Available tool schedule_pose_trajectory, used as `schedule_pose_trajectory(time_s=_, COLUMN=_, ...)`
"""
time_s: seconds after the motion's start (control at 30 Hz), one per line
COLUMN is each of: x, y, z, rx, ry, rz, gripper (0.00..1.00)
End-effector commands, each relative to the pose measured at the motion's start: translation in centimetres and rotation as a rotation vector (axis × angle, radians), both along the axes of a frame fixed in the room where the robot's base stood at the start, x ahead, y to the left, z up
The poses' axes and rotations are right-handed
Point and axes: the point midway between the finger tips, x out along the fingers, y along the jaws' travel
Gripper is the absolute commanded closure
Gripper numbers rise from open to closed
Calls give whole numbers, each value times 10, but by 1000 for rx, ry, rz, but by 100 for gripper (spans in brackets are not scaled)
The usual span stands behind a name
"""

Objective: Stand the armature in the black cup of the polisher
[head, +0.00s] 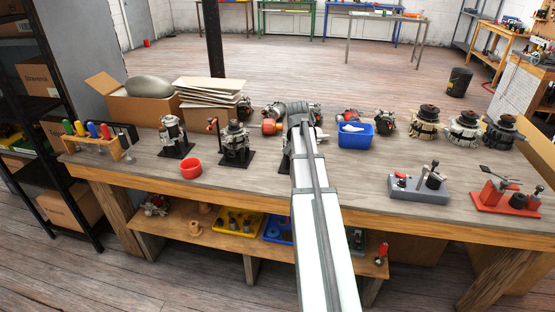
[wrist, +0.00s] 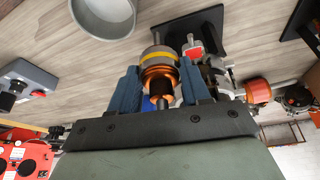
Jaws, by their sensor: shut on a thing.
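My gripper (wrist: 158,84) has its two blue fingers closed on the armature (wrist: 157,57), a body with copper windings, a yellow band and a grey end. In the head view my arm hides the gripper and the armature. A grey-based fixture (head: 408,190) with a black cup-like cylinder (head: 434,181) stands on the bench at the right; part of it shows at the left of the wrist view (wrist: 32,76). A red-based fixture (head: 490,207) with black cylinders (head: 514,187) stands farther right. I cannot tell for certain which is the polisher.
A black-based stand (wrist: 212,25) is close beyond the armature, and a round grey container (wrist: 104,14) is beside it. A blue bin (head: 355,138) stands behind my arm's right. Bare bench lies between my arm and the grey fixture.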

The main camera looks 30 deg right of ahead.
Motion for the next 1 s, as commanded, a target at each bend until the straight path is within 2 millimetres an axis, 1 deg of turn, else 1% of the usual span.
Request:
schedule_pose_trajectory(time_s=0.03, x=-7, y=-18, z=5, rx=-1, ry=-2, rz=-41, gripper=100)
schedule_pose_trajectory(time_s=0.1, x=-18, y=-39, z=10, rx=0, ry=-1, rz=-94, gripper=100)
schedule_pose_trajectory(time_s=0.37, x=-64, y=-115, z=27, rx=8, ry=-4, rz=-296, gripper=100)
schedule_pose_trajectory(time_s=0.4, x=-72, y=-127, z=30, rx=8, ry=-4, rz=-328, gripper=100)
schedule_pose_trajectory(time_s=0.57, x=-105, y=-172, z=40, rx=11, ry=-6, rz=-457, gripper=100)
schedule_pose_trajectory(time_s=0.7, x=-136, y=-211, z=48, rx=15, ry=-9, rz=-571, gripper=100)
schedule_pose_trajectory(time_s=0.87, x=-175, y=-253, z=59, rx=17, ry=-11, rz=-702, gripper=100)
schedule_pose_trajectory(time_s=1.0, x=-212, y=-287, z=69, rx=20, ry=-13, rz=-818, gripper=100)
